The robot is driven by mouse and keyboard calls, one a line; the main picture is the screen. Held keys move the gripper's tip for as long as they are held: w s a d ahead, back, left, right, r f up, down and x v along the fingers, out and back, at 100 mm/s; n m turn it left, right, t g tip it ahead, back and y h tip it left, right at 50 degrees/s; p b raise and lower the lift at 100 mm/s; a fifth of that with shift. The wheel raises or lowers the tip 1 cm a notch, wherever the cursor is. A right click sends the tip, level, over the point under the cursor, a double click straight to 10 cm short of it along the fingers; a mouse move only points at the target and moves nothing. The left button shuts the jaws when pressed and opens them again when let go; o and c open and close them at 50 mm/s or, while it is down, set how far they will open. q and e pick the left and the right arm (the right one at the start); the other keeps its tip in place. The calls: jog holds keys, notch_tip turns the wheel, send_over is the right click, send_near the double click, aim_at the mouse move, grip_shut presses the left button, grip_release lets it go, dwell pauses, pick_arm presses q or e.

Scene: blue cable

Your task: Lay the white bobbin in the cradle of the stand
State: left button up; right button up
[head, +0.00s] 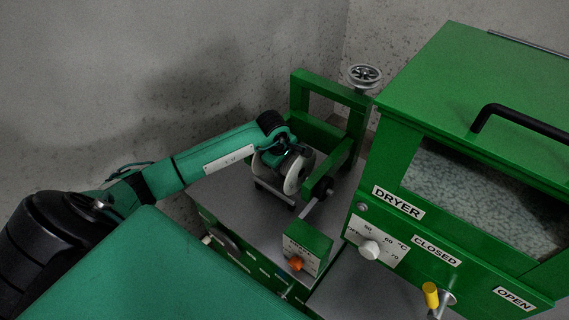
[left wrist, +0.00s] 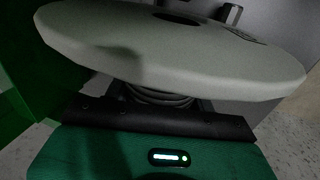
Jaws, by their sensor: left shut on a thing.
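The white bobbin (head: 294,178) is in my left gripper (head: 284,160), above the grey top of the green bench. In the left wrist view its broad pale flange (left wrist: 170,52) fills the upper part, tilted, with dark windings below it close to my gripper (left wrist: 160,112). My left gripper is shut on the bobbin; the fingertips are mostly hidden. A low grey metal stand (head: 273,194) shows just under the bobbin. Its cradle is mostly hidden by the bobbin and gripper, and I cannot tell whether they touch. My right gripper is not in view.
A green frame (head: 330,87) with a handwheel (head: 364,75) rises behind and right of the bobbin. A green box with an orange knob (head: 296,263) stands in front. The green dryer (head: 455,150) closes off the right side. Bare bench top (head: 235,205) lies left of the stand.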

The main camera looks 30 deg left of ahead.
pick_arm(q)
jog(key=shift+r, duration=0.1)
dwell(0.3)
jog(key=shift+b, duration=0.3)
jog(key=shift+f+b, duration=0.6)
jog(key=shift+f, duration=0.05)
dwell(0.6)
jog(key=o, duration=1.6)
